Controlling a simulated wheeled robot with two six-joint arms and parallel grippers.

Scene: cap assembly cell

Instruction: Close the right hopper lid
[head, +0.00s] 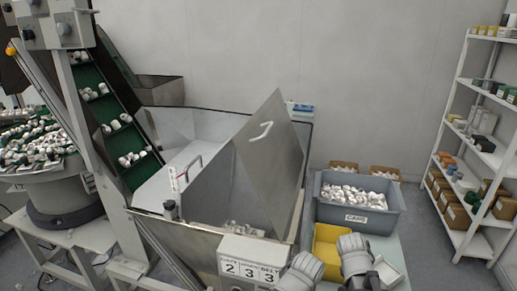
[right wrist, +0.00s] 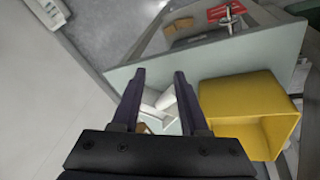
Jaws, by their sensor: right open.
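The right hopper lid (head: 270,150) is a grey metal panel standing raised and tilted over the hopper in the head view. A white handle (head: 260,131) is on its face. The hopper (head: 215,122) is open beneath it, with white parts (head: 243,229) showing low inside. Another handle (head: 188,172) shows on the left side of the hopper. My right gripper (right wrist: 160,74) is open in the right wrist view, with nothing held between its dark fingers. It is near a yellow bin (right wrist: 250,112), apart from the lid. My left gripper is not seen.
A grey tub of caps (head: 335,208) and the yellow bin (head: 328,248) stand right of the hopper. A number sign (head: 250,267) is at the hopper's front. Shelves (head: 478,130) stand far right, with clear floor before them.

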